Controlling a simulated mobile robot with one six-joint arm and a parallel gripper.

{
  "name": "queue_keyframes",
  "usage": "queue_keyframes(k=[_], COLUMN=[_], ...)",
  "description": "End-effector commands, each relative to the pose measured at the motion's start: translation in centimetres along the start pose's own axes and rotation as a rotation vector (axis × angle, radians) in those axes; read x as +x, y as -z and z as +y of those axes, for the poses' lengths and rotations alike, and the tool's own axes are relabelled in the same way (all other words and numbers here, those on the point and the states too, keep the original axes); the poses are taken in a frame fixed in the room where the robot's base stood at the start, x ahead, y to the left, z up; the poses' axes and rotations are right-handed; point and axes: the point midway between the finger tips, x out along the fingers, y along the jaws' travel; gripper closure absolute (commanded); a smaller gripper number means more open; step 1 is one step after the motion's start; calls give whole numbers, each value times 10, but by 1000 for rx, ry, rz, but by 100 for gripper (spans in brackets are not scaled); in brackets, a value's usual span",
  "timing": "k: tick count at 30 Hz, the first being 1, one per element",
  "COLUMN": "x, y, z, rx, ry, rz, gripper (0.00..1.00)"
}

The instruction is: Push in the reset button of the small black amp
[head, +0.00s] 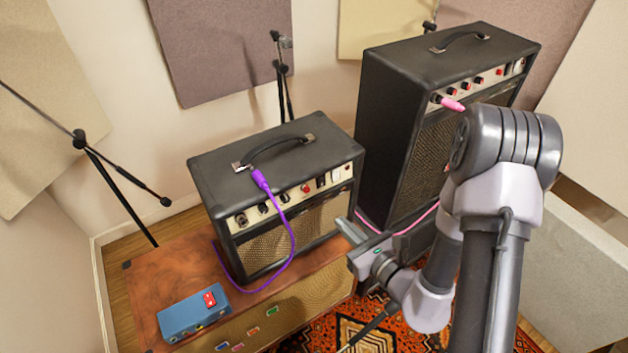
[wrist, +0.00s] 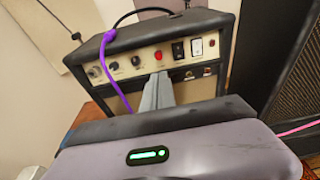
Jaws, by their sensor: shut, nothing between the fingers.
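The small black amp (head: 230,182) stands on a brown cabinet, with a purple cable plugged into its top area. Its cream control panel (wrist: 115,68) faces my gripper in the wrist view. A round red button (wrist: 159,57) sits mid-panel, right of several dark knobs and left of two rocker switches; it also shows in the head view (head: 306,188). No label is readable. My gripper (wrist: 159,76) is shut and empty, its fingertips just below the red button in the picture. I cannot tell whether they touch the panel.
The brown cabinet (head: 150,275) bears a blue pedal box (head: 193,313) at its left. A tall black amp (head: 392,118) with a pink plug (head: 453,104) stands at the right. Microphone stands (head: 118,190) rise behind. A patterned rug (head: 355,322) covers the floor in front.

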Motion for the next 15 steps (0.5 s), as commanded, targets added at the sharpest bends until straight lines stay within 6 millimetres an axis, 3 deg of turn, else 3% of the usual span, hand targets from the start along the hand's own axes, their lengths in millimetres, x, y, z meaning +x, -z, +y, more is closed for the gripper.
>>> queue_keyframes(k=[8, 15], x=[8, 55], y=[3, -1], z=[1, 3], rx=[-5, -4], ry=[-7, -10], rz=[-1, -3], gripper=[100, 100])
